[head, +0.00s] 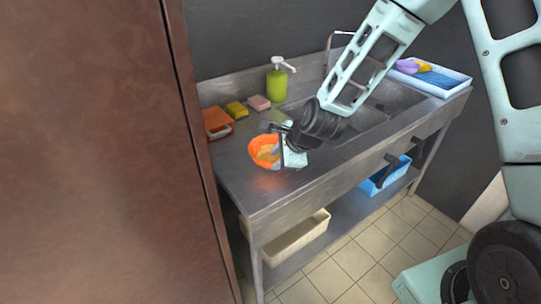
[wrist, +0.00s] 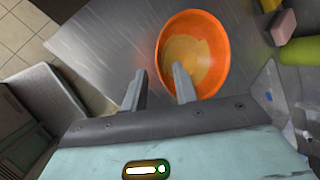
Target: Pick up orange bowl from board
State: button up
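An orange bowl (head: 257,144) with a yellowish inside sits upright on the steel sink counter (head: 238,180); no board shows under it. In the wrist view the bowl (wrist: 218,62) is at upper middle. My gripper (wrist: 159,70) is open, with a clear gap between its two fingers. In that view one finger lies just outside the bowl's left rim and the other overlaps the bowl's inside. I cannot tell whether either touches it. In the head view my gripper (head: 281,150) is at the bowl's right side and hides part of it.
Behind the bowl are a green soap bottle (head: 277,84), yellow sponge (head: 236,109), pink sponge (head: 259,103) and an orange-topped item (head: 216,119). The sink basin (head: 385,98) and a blue-white tray (head: 440,80) lie right. A brown panel (head: 90,150) stands left. The front counter is clear.

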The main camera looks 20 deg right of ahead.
aim_at(272, 162)
jog(key=shift+p+x, duration=0.4)
jog(key=shift+x, duration=1.5)
jog(key=shift+d, duration=0.1)
grip_shut()
